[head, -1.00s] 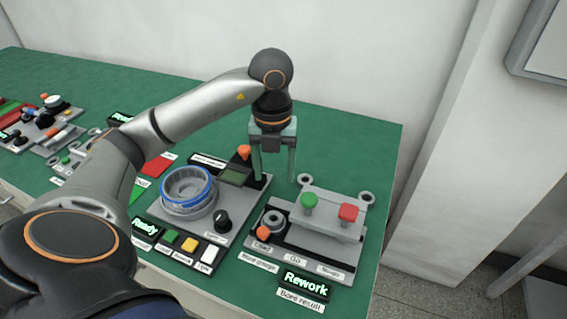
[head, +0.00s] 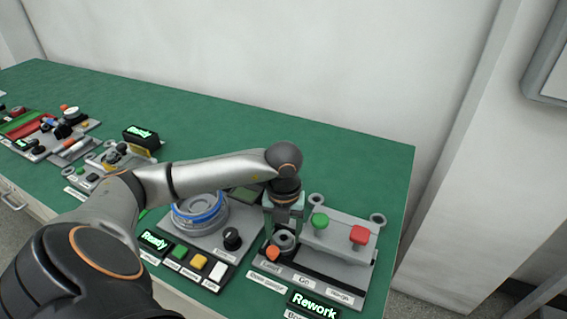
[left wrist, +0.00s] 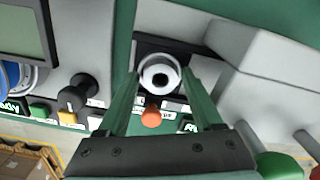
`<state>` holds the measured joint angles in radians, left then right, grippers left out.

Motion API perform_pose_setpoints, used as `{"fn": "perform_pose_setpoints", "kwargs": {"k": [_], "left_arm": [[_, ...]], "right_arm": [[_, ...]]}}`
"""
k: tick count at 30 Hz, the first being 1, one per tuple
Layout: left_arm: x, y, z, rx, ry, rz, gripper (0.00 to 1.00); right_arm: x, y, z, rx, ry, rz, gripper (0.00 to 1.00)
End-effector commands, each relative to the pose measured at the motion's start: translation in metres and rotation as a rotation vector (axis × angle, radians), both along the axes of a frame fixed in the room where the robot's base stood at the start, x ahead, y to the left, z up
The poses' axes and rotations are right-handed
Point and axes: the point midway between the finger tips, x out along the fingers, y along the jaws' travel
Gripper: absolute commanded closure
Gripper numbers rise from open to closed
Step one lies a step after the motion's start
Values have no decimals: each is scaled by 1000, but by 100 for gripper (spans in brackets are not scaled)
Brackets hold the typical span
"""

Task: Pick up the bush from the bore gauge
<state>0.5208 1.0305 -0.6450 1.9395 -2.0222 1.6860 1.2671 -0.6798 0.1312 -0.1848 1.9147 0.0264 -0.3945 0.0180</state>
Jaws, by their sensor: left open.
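The bush (head: 285,240) is a small grey ring on the left part of the bore gauge (head: 340,262). The gauge is a grey fixture with a green and a red knob on top. My left gripper (head: 283,225) is open and points down at the bush, its fingers reaching around its level. In the left wrist view the bush (left wrist: 158,76) shows between the two green fingers (left wrist: 160,82), with a gap on each side. Whether a finger touches it cannot be told. My right gripper is in neither view.
An orange knob (head: 273,253) stands just in front of the bush. The gauge's raised grey block is to the right. A station with a blue-ringed round part (head: 200,212) and a black knob (head: 232,238) is to the left. A display (head: 314,304) reads "Rework".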

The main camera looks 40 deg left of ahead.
Motion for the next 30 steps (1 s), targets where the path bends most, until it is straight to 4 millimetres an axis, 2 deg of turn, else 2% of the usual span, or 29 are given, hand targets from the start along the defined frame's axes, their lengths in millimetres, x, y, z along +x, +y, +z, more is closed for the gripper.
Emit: {"fn": "perform_pose_setpoints", "kwargs": {"k": [7,24,30], "left_arm": [[0,0,-1,1,-1,0,34],[1,0,-1,1,-1,0,98],[1,0,0,1,-3,0,100]], "right_arm": [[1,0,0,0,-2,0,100],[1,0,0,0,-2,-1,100],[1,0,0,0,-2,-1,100]]}}
